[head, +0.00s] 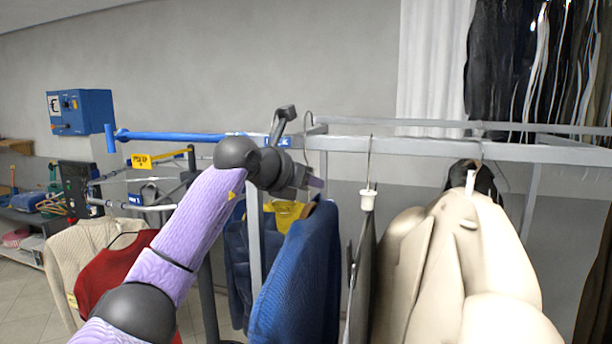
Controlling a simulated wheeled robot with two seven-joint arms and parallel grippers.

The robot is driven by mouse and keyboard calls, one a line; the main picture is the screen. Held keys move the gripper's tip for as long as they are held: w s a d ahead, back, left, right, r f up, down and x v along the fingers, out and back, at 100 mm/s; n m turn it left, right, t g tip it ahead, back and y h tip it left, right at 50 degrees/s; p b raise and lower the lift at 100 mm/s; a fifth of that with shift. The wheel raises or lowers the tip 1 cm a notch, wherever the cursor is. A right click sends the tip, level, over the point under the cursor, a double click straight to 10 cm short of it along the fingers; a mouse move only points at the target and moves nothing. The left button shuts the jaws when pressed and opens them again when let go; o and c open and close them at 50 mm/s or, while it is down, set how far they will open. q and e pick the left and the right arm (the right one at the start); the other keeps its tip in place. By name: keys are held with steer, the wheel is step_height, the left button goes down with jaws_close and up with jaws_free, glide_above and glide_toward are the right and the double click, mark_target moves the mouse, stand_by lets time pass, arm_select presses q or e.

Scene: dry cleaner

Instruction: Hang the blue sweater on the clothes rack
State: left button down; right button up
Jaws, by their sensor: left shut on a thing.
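The blue sweater (298,270) hangs upright in the middle of the head view, just below the front rail of the grey clothes rack (440,147). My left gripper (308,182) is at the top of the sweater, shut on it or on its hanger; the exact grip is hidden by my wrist. A thin hanger hook (308,122) shows above the gripper, close to the rail's left end. I cannot tell whether this hook rests on the rail. My right gripper is not in view.
A beige coat (465,260) and a dark, narrow garment (362,270) hang right of the sweater. A darker blue garment (236,265) hangs to its left. A red garment (110,265) and a cream knit (65,262) hang further left. A blue box (82,112) is on the wall.

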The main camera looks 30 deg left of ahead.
arm_select(q)
steer(key=shift+f, duration=0.1)
stand_by(0.3)
steer(key=shift+w+f+b, duration=0.1)
steer(key=shift+f+b, duration=1.05)
steer(key=shift+f, duration=0.35)
steer(key=shift+f, duration=0.2)
steer(key=shift+c, duration=2.1)
jaws_free()
steer(key=shift+s, duration=0.2)
steer(key=b+v, duration=0.4)
steer(key=v, duration=0.5)
steer(key=shift+s+b, duration=0.25)
steer(key=shift+b, duration=0.15)
steer(key=shift+a+r, duration=0.1)
